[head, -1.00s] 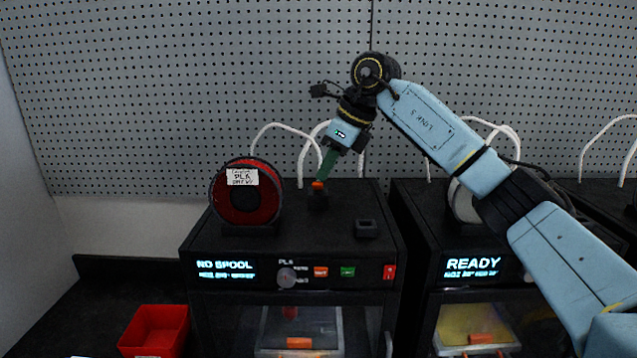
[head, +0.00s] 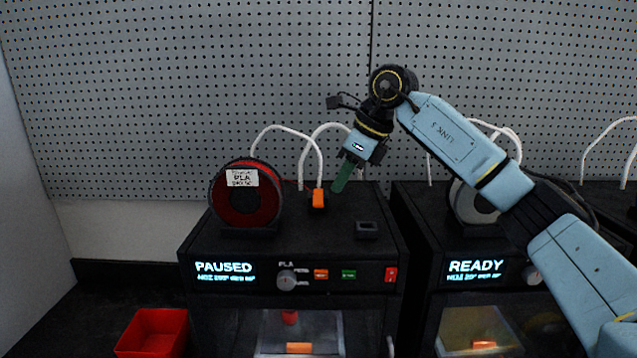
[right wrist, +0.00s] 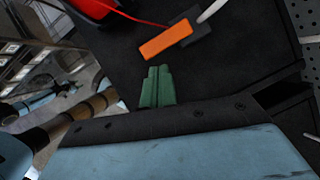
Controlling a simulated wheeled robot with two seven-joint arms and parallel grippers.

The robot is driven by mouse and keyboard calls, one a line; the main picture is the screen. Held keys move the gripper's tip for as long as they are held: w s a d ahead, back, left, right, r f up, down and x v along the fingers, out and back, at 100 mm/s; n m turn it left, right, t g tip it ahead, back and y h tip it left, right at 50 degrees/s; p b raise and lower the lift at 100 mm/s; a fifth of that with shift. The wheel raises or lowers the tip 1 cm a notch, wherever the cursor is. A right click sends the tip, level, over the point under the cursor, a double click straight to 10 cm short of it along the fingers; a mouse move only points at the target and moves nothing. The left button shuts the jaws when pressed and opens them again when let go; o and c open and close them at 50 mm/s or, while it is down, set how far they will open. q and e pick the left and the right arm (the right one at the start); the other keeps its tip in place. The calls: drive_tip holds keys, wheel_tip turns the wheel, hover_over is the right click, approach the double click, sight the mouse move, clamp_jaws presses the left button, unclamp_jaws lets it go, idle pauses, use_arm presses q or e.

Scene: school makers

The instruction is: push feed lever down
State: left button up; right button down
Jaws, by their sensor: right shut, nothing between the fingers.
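The orange feed lever (head: 318,198) stands on top of the left printer (head: 290,250), to the right of the red spool. In the right wrist view the orange lever (right wrist: 166,40) lies just beyond my green fingertips, with a gap between them. My right gripper (head: 340,187) has its green fingers shut and empty, above the printer top just right of the lever. Its closed fingers also show in the right wrist view (right wrist: 158,82). The left printer's display (head: 224,270) reads PAUSED. My left gripper is not in view.
A red filament spool (head: 246,197) stands on the left printer, with a thin red strand near the lever. A small black holder (head: 366,230) sits to the right. A second printer (head: 470,290) reads READY. A red bin (head: 152,332) stands at lower left. White tubes arch behind.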

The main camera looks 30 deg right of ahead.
drive_tip(key=v, duration=1.3)
drive_tip(key=shift+r, duration=0.15)
